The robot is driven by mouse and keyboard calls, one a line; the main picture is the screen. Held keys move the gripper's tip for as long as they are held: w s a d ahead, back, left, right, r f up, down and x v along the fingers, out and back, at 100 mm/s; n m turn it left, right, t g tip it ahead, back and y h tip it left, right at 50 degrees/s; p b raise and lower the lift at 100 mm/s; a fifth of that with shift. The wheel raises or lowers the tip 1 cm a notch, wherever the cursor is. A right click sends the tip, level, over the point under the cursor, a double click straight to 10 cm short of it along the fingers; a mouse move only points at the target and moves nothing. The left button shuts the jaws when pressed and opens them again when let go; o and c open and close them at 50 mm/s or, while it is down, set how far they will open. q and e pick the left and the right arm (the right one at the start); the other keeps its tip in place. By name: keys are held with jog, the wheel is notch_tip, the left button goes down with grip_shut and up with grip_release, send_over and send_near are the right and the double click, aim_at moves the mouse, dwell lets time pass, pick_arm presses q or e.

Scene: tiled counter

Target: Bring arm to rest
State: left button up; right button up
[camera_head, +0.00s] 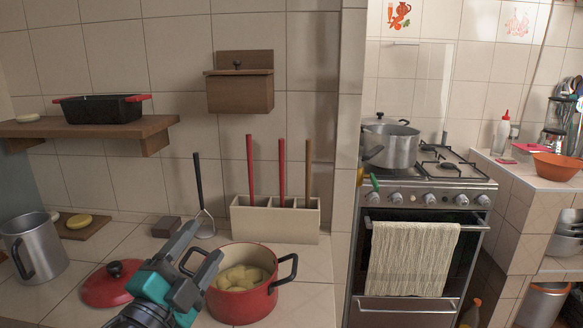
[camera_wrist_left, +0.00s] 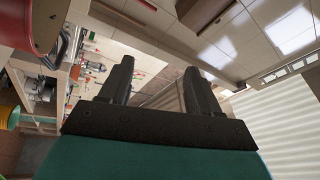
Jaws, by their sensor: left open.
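My left gripper (camera_head: 203,244) comes in from the bottom left in the head view, above the tiled counter. Its two dark fingers are apart and empty, beside the left side of the red pot (camera_head: 236,305) and overlapping its left handle in the picture. I cannot tell whether it touches the pot. In the left wrist view the open fingers (camera_wrist_left: 154,72) have nothing between them. The pot holds yellowish pieces of food (camera_head: 239,277). Its red lid (camera_head: 103,288) lies on the counter to the left, partly behind my arm. My right gripper is not in view.
A metal mug (camera_head: 35,248) stands at the far left. A cream holder (camera_head: 275,221) with several upright handles and a masher (camera_head: 204,222) stand behind the pot. A shelf (camera_head: 88,130) juts out above. The stove (camera_head: 420,190) with a pot (camera_head: 391,148) is at right.

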pick_arm(q)
jog(key=s+a+f+n+g+y, duration=0.4)
jog(key=f+n, duration=0.2)
jog(key=f, duration=0.2)
jog(key=s+a+f+n+g+y, duration=0.3)
jog(key=s+f+n+y, duration=0.1)
jog(key=f+n, duration=0.25)
jog(key=s+f+n+g, duration=0.1)
jog(key=s+f+g, duration=0.2)
jog(key=s, duration=0.3)
jog(key=s+d+f+n+g+h, duration=0.1)
jog(key=s+f+g, duration=0.2)
jog(key=s, duration=0.3)
jog(key=s+f+n+g, duration=0.1)
jog(key=s+f+g, duration=0.3)
jog(key=s, duration=0.3)
jog(key=w+d+f+t+h, duration=0.1)
jog(key=w+d+f+t, duration=0.2)
jog(key=w+f+t, duration=0.4)
jog(key=shift+w+f+t+h, duration=0.4)
jog(key=shift+w+f, duration=0.4)
